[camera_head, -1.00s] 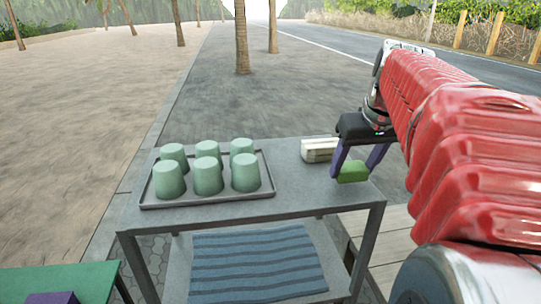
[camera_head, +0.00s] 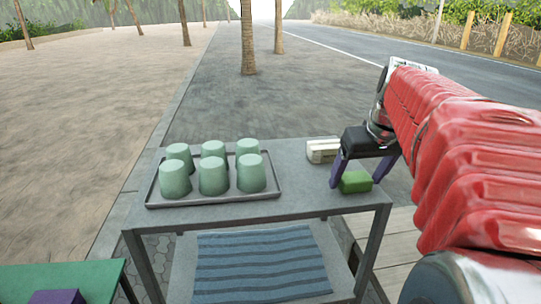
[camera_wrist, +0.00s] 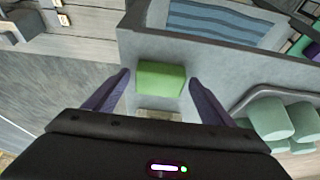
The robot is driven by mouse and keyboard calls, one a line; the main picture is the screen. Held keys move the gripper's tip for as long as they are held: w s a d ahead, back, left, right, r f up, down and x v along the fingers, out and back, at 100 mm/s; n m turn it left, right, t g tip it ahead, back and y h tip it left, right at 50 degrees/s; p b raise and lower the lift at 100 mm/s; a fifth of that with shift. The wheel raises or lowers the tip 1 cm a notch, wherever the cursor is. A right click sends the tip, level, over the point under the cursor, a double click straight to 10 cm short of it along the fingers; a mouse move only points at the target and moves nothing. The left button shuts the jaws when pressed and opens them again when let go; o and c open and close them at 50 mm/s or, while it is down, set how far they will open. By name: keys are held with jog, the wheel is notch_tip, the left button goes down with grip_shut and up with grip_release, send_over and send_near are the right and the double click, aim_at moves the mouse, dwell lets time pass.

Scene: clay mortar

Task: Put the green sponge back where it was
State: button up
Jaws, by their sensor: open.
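The green sponge (camera_head: 356,182) rests on the grey table (camera_head: 300,205) near its front right corner. It also shows in the wrist view (camera_wrist: 161,79), between and just beyond the fingertips. My gripper (camera_head: 356,183) is open, with its purple fingers spread wide above and to either side of the sponge. In the wrist view my gripper (camera_wrist: 165,82) shows a gap between each finger and the sponge.
A tray (camera_head: 215,202) with several upturned green cups stands on the table's left. A pale block-like object (camera_head: 322,150) lies at the back, left of my gripper. A striped blue cloth (camera_head: 260,262) lies on the lower shelf. A green surface (camera_head: 85,280) is at lower left.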

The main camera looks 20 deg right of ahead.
jog(key=shift+r, duration=0.15)
jog(key=v, duration=1.2)
dwell(0.3)
jog(key=s+a+f+n, duration=0.1)
jog(key=s+a+f, duration=0.1)
jog(key=a+f, duration=0.9)
jog(key=s+a+f+n+t+y, duration=0.1)
jog(key=s+a+f+n, duration=0.1)
jog(key=a+f, duration=1)
jog(key=s+a, duration=0.1)
jog(key=a, duration=0.2)
jog(key=shift+c, duration=0.2)
